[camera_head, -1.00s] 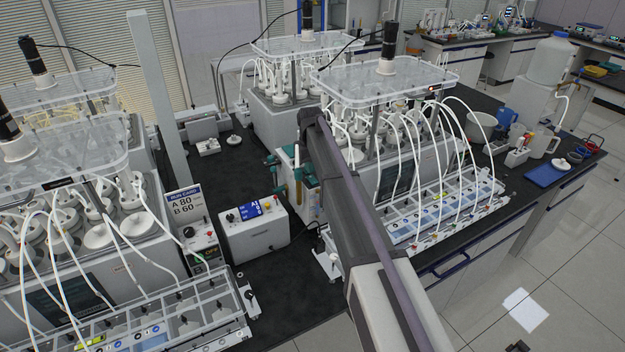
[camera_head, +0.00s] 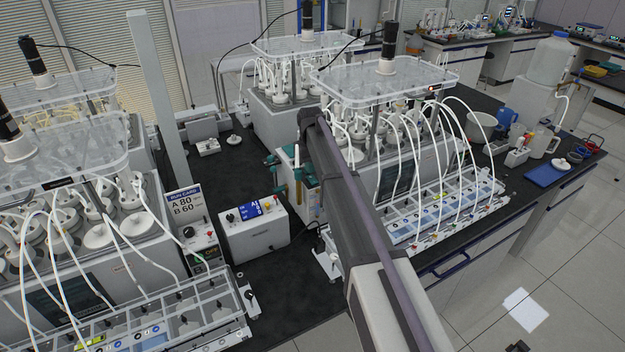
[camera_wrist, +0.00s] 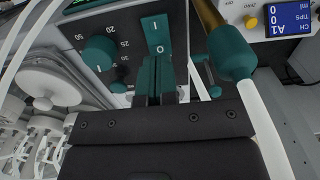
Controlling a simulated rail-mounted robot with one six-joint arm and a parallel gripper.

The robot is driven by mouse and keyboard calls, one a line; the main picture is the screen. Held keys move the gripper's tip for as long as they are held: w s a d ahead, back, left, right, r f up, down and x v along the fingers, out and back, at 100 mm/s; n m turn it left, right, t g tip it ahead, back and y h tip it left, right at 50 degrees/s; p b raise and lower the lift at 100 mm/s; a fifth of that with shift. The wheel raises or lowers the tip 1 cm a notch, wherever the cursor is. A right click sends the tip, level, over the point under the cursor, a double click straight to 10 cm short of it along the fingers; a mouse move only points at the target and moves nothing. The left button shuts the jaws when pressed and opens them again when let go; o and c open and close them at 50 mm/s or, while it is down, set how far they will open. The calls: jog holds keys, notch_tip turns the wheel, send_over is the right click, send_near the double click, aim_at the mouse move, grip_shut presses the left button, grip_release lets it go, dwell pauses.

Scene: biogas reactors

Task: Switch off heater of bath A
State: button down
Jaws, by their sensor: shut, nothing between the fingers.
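In the wrist view a dark control panel (camera_wrist: 190,22) fills the upper middle. It bears a rocker switch (camera_wrist: 156,36) marked I at its far end and O at its near end, and a round teal dial (camera_wrist: 98,54) with a number scale to its left. My gripper (camera_wrist: 160,72) is shut and empty, its fingertips at the O end of the switch. I cannot tell whether they touch it or which way the rocker is tilted. In the head view my arm hides this panel, and no label shows which bath it belongs to.
A brass and teal pipette-like part (camera_wrist: 232,55) with a white tube stands close on the right. A round white cap (camera_wrist: 48,85) and tubes are on the left. In the head view a run card (camera_head: 186,203) reads A 80, B 60, beside a white display box (camera_head: 254,231).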

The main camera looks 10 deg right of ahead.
aim_at(311, 176)
jog(key=shift+f+b, duration=1)
jog(key=shift+f, duration=0.05)
dwell(0.4)
notch_tip(311, 176, up, 7)
jog(key=p, duration=0.7)
jog(key=shift+r, duration=0.15)
jog(key=s+f+m+b, duration=0.1)
jog(key=s+f+b, duration=0.4)
jog(key=s, duration=0.8)
jog(key=s+f+m+b, duration=0.1)
jog(key=s+f+b, duration=0.5)
jog(key=s, duration=0.7)
jog(key=s+f+m+b, duration=0.1)
jog(key=s+f+b, duration=0.5)
jog(key=s, duration=0.7)
jog(key=shift+f, duration=0.2)
